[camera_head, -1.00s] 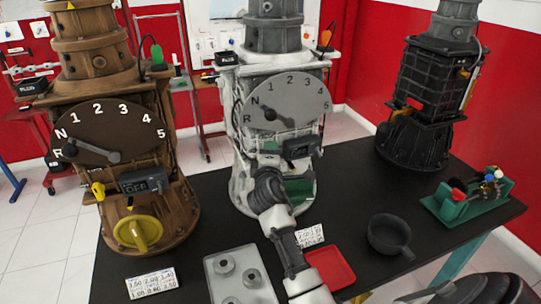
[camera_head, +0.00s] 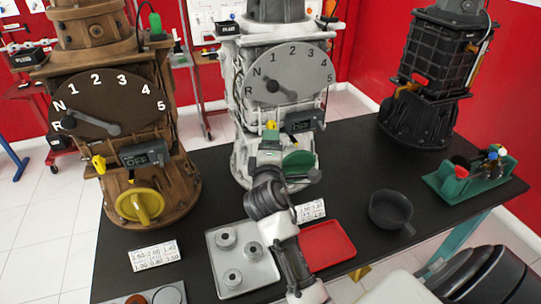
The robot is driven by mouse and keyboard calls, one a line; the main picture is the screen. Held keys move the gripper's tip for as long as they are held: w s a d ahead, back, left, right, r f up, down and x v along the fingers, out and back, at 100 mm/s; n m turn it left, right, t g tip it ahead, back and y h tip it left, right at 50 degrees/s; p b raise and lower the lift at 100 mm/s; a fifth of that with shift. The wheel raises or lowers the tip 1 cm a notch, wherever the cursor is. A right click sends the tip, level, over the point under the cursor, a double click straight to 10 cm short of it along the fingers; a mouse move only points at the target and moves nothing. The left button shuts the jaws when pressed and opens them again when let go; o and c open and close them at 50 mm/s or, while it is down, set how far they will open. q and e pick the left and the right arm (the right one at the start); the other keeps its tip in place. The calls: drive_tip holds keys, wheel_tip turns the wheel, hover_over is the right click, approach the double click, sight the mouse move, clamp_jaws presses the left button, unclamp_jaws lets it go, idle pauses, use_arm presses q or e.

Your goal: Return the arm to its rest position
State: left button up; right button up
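One arm of mine, apparently the right, reaches up from the bottom centre. Its dark wrist and gripper (camera_head: 266,190) are in front of the base of the white engine trainer (camera_head: 238,150). The gripper points away from me, and I cannot make out its fingers or whether they are open. A green wheel (camera_head: 299,163) shows on the trainer just beyond it, and a small yellow part (camera_head: 271,126) sits above a green piece (camera_head: 269,142). The trainer's grey dial (camera_head: 290,75) has its pointer toward the left. My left gripper is not in view.
The brown engine trainer (camera_head: 115,65) stands left, a black one (camera_head: 425,85) back right. A grey tray (camera_head: 262,275) with several round parts and a red tray (camera_head: 328,245) flank the forearm. A dark pan (camera_head: 390,209) and green rack (camera_head: 470,184) are right. Bare black table lies between.

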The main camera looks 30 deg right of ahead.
drive_tip(key=shift+v, duration=1.05)
